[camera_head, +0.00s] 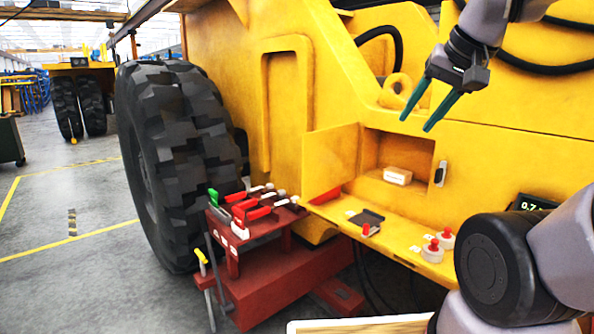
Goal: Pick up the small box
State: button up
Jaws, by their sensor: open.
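A small white box (397,176) lies inside an open recess in the yellow machine body, near the front of its floor. A dark label or print shows faintly on its front side. My gripper (417,125) has two green fingers, apart and empty. It appears above the recess opening in the picture, with the fingers pointing down and left. It does not touch the box. How far it stands in front of the machine is hard to tell.
A yellow door panel (330,162) stands open left of the recess. The yellow ledge (392,243) below carries a small dark tray (367,217) and white knobs with red tops (433,250). A red stand (258,229) with clamps is beside the big tire (172,150).

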aim_at(395, 176)
jog(key=j+z, duration=0.1)
jog(key=z, duration=0.3)
jog(key=i+j+z, duration=0.1)
jog(key=z, duration=0.3)
jog(key=j+z, duration=0.4)
jog(key=j, duration=0.4)
jog(key=j+z, duration=0.4)
jog(key=j, duration=0.4)
jog(key=k+j, duration=0.1)
jog(key=j, duration=0.75)
jog(key=k+j+z, duration=0.1)
jog(key=j, duration=0.3)
jog(key=k+j, duration=0.1)
jog(key=j, duration=0.35)
jog(key=k+j, duration=0.1)
jog(key=j, duration=0.3)
